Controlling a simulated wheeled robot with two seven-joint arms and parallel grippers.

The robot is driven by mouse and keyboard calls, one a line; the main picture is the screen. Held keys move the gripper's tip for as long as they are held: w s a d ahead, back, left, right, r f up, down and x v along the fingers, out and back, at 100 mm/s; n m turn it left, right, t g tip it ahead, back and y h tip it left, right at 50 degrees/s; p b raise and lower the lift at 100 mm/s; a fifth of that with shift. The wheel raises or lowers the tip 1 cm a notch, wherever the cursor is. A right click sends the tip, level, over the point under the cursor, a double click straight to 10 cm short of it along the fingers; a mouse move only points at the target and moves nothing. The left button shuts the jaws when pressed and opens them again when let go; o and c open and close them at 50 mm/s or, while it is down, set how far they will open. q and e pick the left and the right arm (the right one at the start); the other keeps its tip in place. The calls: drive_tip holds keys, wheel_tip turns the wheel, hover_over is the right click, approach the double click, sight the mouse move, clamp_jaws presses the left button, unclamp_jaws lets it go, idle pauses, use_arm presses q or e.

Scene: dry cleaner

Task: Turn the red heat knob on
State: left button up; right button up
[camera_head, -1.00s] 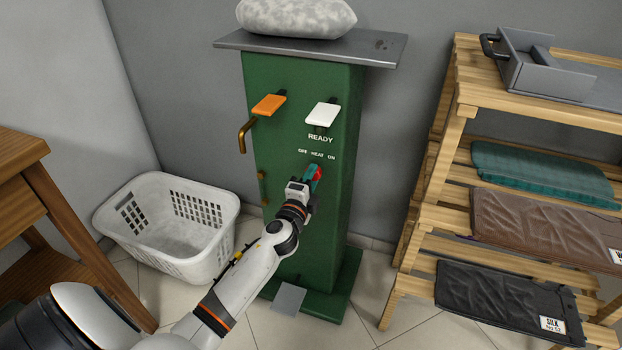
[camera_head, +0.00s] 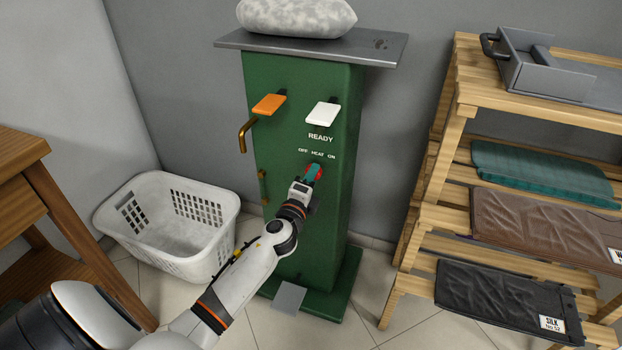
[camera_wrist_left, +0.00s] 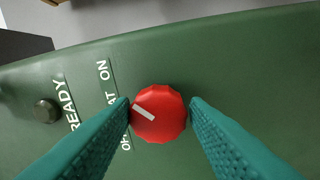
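The red heat knob (camera_head: 318,173) is on the front of the green press stand (camera_head: 348,150), below the words OFF, HEAT, ON. My left gripper (camera_head: 311,174) is at the knob and partly hides it. In the left wrist view, the red knob (camera_wrist_left: 158,114) lies between the two teal fingertips (camera_wrist_left: 160,103), one close against each side, with no clear gap. Its white pointer mark (camera_wrist_left: 144,113) slants toward the lettering, roughly between HEAT and ON. My right gripper is not in view.
An orange lever pad (camera_head: 269,104) and a white one (camera_head: 322,113) stick out above the knob. A brass handle (camera_head: 246,135) is at the left. A white basket (camera_head: 175,250) stands left, a slatted wooden rack (camera_head: 460,110) right.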

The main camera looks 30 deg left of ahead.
use_arm(q)
drive_tip(key=o, duration=0.3)
drive_tip(key=shift+s, duration=0.15)
drive_tip(key=v, duration=1.1)
drive_tip(key=shift+s+d, duration=0.15)
drive_tip(key=shift+s, duration=0.2)
